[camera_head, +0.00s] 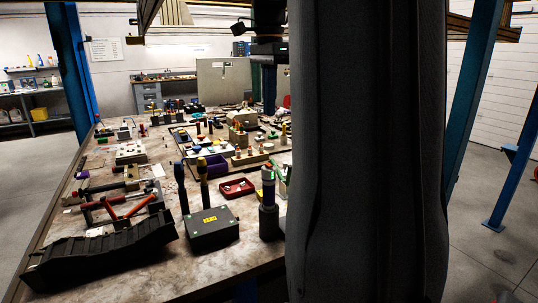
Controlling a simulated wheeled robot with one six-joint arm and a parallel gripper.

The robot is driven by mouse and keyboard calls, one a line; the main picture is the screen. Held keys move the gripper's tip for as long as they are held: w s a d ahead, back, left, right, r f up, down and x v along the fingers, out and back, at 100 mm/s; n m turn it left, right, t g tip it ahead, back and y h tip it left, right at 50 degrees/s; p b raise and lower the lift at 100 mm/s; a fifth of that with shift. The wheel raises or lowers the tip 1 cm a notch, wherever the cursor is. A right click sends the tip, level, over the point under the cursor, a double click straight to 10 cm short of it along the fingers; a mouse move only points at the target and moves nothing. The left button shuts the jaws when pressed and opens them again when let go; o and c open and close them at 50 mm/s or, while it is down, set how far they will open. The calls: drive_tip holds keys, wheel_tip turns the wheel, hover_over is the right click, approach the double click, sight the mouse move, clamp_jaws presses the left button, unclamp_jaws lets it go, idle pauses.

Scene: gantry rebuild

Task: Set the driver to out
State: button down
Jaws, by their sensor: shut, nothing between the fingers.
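I cannot tell for sure which thing is the driver. No marking reading "out" is legible. My gripper is not clearly seen; a large dark part, probably my own arm, hides the right of the table.
The table (120,278) is crowded. A black ridged block (100,258) lies at the front left, with red-handled clamps (128,211) behind it. A red tray (237,188) and a purple bin (211,166) lie farther back. Blue posts (72,70) flank the table.

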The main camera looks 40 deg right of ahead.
sight(269, 165)
drive_tip(key=shift+f, duration=0.1)
wheel_tip(269, 165, down, 14)
drive_tip(key=p, duration=0.4)
idle(0.4)
